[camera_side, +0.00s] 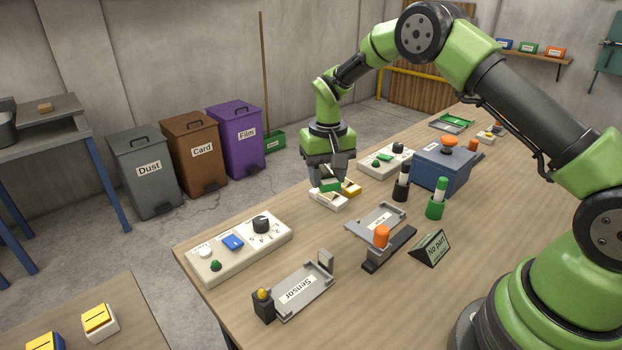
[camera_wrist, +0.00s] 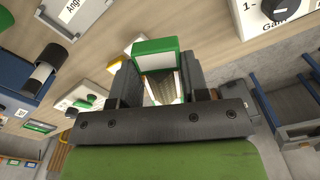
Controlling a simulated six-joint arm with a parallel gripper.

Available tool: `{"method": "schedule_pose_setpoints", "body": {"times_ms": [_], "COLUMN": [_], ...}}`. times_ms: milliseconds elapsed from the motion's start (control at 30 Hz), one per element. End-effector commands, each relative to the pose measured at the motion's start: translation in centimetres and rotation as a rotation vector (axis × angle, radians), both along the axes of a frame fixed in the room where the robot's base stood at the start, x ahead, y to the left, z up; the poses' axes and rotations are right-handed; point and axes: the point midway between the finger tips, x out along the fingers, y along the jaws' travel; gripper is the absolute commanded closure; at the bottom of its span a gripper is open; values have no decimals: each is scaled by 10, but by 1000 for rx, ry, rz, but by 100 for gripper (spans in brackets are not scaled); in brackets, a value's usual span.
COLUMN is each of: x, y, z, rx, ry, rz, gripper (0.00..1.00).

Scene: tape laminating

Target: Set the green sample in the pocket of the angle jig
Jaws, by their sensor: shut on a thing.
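The green sample (camera_side: 330,186) is a small block with a green top and pale sides. My gripper (camera_side: 326,178) is shut on it, pointing down, just at or over a white holder (camera_side: 328,201); I cannot tell whether the sample is clear of the holder. In the wrist view the green sample (camera_wrist: 155,48) shows between the fingertips of my gripper (camera_wrist: 158,75). The angle jig (camera_side: 368,228) is a grey plate with raised edges and a label, to the right of and nearer than my gripper. In the wrist view a corner of it (camera_wrist: 92,14) shows at the top left.
A yellow sample (camera_side: 352,188) stands close beside my gripper. An orange-topped clamp (camera_side: 382,237) stands at the angle jig's near side. A control box (camera_side: 238,246) and the sensor jig (camera_side: 290,304) lie nearer.

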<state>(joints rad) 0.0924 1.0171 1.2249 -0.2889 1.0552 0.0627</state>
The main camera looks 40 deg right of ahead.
Motion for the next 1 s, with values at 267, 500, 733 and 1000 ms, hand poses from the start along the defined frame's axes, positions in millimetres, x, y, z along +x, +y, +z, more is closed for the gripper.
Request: {"method": "schedule_pose_setpoints", "body": {"times_ms": [267, 500, 733, 1000], "x": [-51, -82, -89, -89], "y": [-41, -56, -59, -58], "z": [-11, -15, -21, -45], "rx": [-2, 0, -1, -1], "ry": [-1, -5, -7, -4], "rz": [-674, -1049, -1141, -1139], "gripper": [82, 82, 82, 82]}}
